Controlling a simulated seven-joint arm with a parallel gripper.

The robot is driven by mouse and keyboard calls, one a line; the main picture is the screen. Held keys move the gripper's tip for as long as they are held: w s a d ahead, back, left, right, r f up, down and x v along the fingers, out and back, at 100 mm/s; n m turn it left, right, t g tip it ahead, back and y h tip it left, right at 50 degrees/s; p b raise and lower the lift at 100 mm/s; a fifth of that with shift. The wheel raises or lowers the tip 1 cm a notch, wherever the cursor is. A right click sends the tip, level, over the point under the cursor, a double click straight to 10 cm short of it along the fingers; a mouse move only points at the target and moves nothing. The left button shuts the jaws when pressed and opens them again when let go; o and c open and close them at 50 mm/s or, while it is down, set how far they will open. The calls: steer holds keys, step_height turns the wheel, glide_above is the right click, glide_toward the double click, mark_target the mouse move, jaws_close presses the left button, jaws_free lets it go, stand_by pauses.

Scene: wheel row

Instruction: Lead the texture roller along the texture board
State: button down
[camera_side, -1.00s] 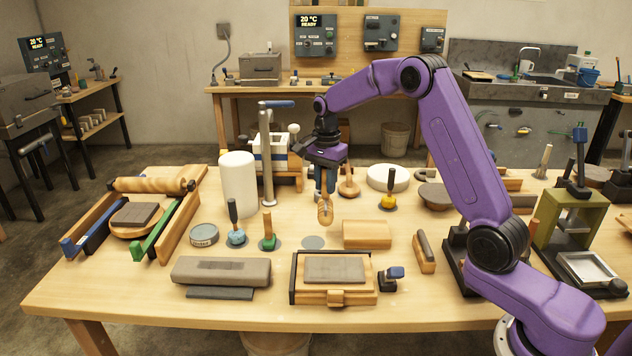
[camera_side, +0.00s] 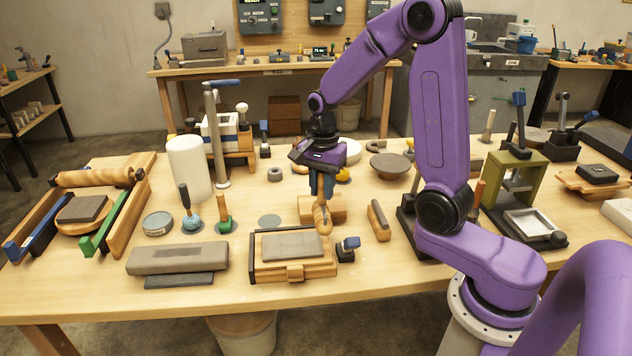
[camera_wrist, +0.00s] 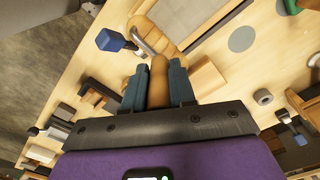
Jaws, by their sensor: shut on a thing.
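The texture roller (camera_side: 322,218) is a small light-wood tool. My gripper (camera_side: 322,190) is shut on its handle, and it hangs nearly upright below the fingers. In the wrist view the roller (camera_wrist: 155,35) sticks out past the two blue-grey fingers of my gripper (camera_wrist: 157,82). I take the wooden-framed board with a grey slab (camera_side: 293,245) as the texture board; it lies at the bench's front middle. The roller's lower end is by the board's far right corner. I cannot tell whether they touch. The board's edge also shows in the wrist view (camera_wrist: 210,15).
A wooden block (camera_side: 335,205) lies just behind the roller. A small blue-topped clamp (camera_side: 347,248) stands at the board's right side, and a wood-and-grey bar (camera_side: 378,220) is farther right. A long grey block (camera_side: 178,257) lies left of the board.

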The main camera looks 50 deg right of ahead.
steer(key=f, duration=0.4)
steer(key=shift+w+a, duration=0.4)
steer(key=w+a, duration=1)
steer(key=shift+f, duration=0.1)
steer(key=shift+f, duration=0.1)
steer(key=shift+f, duration=0.1)
steer(key=shift+f, duration=0.5)
steer(key=shift+f, duration=0.25)
stand_by(0.4)
steer(key=shift+d, duration=0.1)
